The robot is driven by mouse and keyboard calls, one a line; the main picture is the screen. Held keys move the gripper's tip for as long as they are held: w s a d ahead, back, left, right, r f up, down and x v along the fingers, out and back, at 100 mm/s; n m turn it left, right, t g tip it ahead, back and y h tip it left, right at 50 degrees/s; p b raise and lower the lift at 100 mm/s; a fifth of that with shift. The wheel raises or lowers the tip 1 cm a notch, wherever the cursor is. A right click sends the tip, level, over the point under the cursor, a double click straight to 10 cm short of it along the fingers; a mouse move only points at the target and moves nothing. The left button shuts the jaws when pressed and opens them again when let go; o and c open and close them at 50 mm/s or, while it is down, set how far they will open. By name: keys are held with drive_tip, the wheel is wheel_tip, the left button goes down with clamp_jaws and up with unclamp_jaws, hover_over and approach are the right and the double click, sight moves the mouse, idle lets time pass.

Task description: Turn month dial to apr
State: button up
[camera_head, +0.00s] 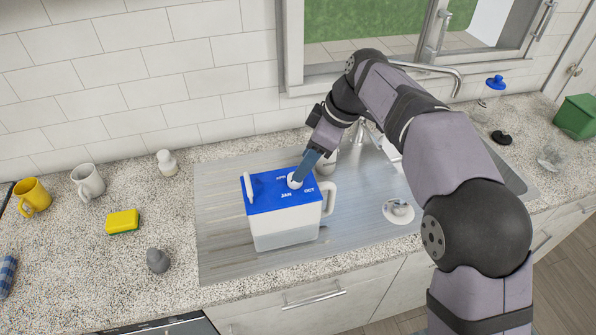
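A white container with a blue lid (262,190) and a side handle stands on the steel drainboard. On the lid is a small white round month dial (295,183), with the labels JAN in front of it, OCT at its right and APR at its back left. Any label at the back right is hidden behind my gripper. The dial's pointing direction is too small to read.
A white spout (248,187) rises at the lid's left. A tap (430,70) and a white bottle (327,160) stand behind. A yellow sponge (122,222), two mugs and a grey figure (157,260) are on the left counter. The drainboard (222,225) left of the container is clear.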

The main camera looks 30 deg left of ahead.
drive_tip(key=shift+p+x, duration=0.9)
drive_tip(key=shift+x, duration=1.9)
drive_tip(key=shift+c, duration=0.6)
drive_tip(key=c, duration=0.9)
